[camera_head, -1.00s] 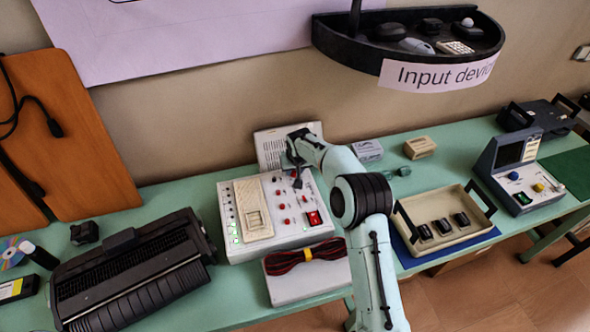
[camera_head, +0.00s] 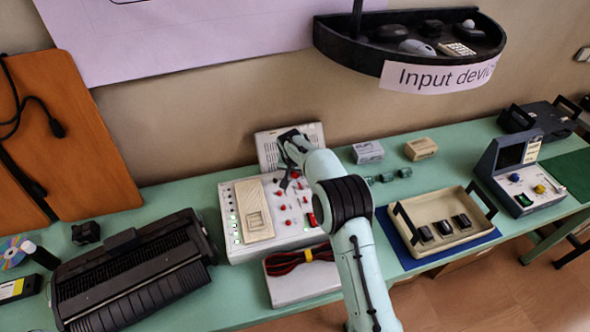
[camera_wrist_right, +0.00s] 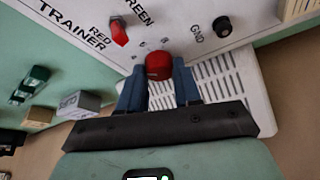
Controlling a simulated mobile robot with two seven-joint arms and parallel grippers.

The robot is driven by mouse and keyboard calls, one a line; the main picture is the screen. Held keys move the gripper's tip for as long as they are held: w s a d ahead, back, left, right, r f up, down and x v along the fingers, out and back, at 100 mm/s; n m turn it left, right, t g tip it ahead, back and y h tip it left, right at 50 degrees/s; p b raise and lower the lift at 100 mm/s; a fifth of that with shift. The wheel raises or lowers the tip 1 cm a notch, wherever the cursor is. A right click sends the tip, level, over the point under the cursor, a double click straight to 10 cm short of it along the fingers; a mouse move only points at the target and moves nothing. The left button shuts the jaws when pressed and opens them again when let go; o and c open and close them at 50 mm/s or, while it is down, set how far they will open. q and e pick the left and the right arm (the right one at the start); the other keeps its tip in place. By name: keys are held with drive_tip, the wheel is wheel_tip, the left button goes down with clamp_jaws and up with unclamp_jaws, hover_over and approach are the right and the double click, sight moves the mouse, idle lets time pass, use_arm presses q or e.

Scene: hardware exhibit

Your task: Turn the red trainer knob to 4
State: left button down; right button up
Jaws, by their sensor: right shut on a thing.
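The trainer (camera_head: 290,239) is a white panel box with several small red knobs, green lights and a beige block on its face. My right gripper (camera_head: 288,180) is over its back right part, partly hidden by my wrist. In the right wrist view, my right gripper (camera_wrist_right: 161,92) is shut on a round red knob (camera_wrist_right: 158,67), with one finger on each side. A second red knob (camera_wrist_right: 119,34), beside the words RED and TRAINER, stands apart from the fingers. The held knob's pointer and scale numbers cannot be read. My left gripper is not in view.
A grooved white panel (camera_wrist_right: 228,88) is close behind the knob. A black terminal (camera_wrist_right: 222,27) is marked GND. A box with red and black cables (camera_head: 300,286) lies before the trainer. A beige tray (camera_head: 425,252) stands to the right, and a dark typewriter-like machine (camera_head: 130,275) to the left.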

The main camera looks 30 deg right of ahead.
drive_tip(key=o, duration=1)
drive_tip(key=b+v, duration=0.1)
drive_tip(key=v, duration=1.2)
drive_tip(key=shift+r, duration=0.3)
